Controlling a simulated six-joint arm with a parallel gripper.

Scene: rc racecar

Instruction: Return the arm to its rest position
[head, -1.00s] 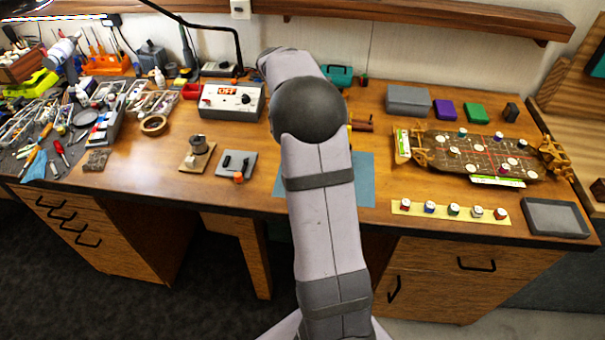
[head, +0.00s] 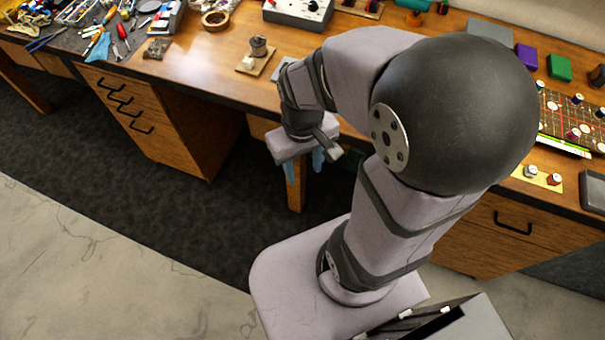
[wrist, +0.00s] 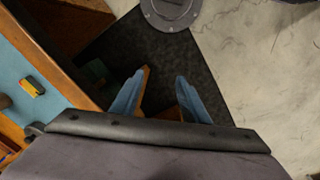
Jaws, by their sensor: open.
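My arm is folded back over my base in the head view, with its large dark elbow joint high at the right. My gripper (head: 305,167) hangs off the front edge of the workbench (head: 215,52), pointing down, with blue fingers. In the wrist view, the two blue fingers of my gripper (wrist: 156,98) are apart, with nothing between them. Below them are dark carpet and part of the bench's woodwork.
A blue mat (wrist: 28,75) with a small yellow item (wrist: 32,87) lies on the bench in the wrist view. A spool on a wooden stand (head: 258,50) is near the bench edge. Drawers (head: 125,105) stand below. Open floor (head: 95,255) lies at the left.

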